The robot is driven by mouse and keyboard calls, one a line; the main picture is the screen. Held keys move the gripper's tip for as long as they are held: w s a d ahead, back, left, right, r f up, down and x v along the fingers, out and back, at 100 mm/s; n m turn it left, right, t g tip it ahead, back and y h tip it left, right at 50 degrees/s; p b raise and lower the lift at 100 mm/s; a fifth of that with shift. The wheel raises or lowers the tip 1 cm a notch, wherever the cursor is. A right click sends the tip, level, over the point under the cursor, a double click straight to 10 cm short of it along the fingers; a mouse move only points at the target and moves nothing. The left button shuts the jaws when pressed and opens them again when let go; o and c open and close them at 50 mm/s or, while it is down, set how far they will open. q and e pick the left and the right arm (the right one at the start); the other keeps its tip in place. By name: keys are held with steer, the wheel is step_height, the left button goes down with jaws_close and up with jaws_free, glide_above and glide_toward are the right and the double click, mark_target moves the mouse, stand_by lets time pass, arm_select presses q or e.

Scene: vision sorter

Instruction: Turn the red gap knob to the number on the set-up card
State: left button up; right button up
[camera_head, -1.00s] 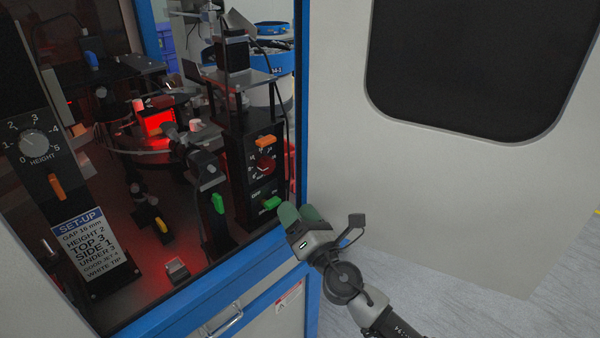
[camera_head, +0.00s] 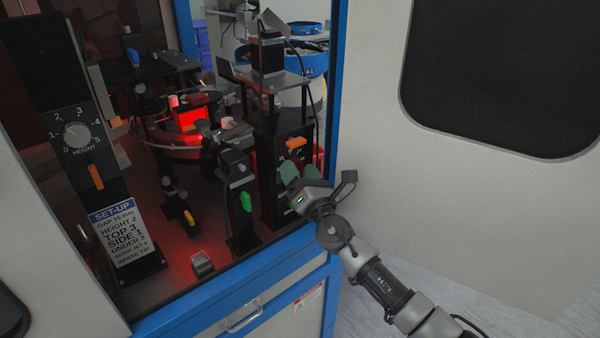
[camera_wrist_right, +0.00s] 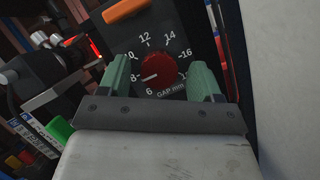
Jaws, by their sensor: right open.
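The red gap knob (camera_wrist_right: 158,70) shows in the right wrist view on a black panel with a number dial. Its white pointer points left, close to the 8. My right gripper (camera_wrist_right: 161,82) is open, with one green finger on each side of the knob in that view; contact cannot be told. In the head view my right gripper (camera_head: 302,177) is at the gap panel and hides the knob. The set-up card (camera_head: 122,234) stands at the left and reads GAP 16 mm. My left gripper is not in view.
An orange lever (camera_wrist_right: 125,10) sits above the gap dial. A green lever (camera_head: 246,202) and a height knob (camera_head: 77,134) are on posts to the left. The blue cabinet frame (camera_head: 335,100) stands just right of the gap panel.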

steer(key=c, duration=0.9)
steer(key=shift+r+m+h+p, duration=0.15)
steer(key=shift+m+h+p, duration=0.45)
steer(key=shift+m+p, duration=0.55)
steer(key=shift+r+m+h+p, duration=0.1)
steer(key=shift+m+h+p, duration=0.6)
steer(key=shift+m, duration=0.85)
steer(key=shift+c, duration=0.2)
steer(key=shift+s+a+f+m+g+h+p, duration=0.1)
steer(key=shift+m+g+h+p, duration=0.35)
steer(key=shift+m+p, duration=0.95)
steer(key=shift+m, duration=0.3)
steer(key=o, duration=0.9)
steer(key=shift+o, duration=0.2)
steer(key=shift+s, duration=0.1)
steer(key=b+v, duration=0.1)
steer(key=v, duration=0.9)
steer(key=shift+s, duration=0.3)
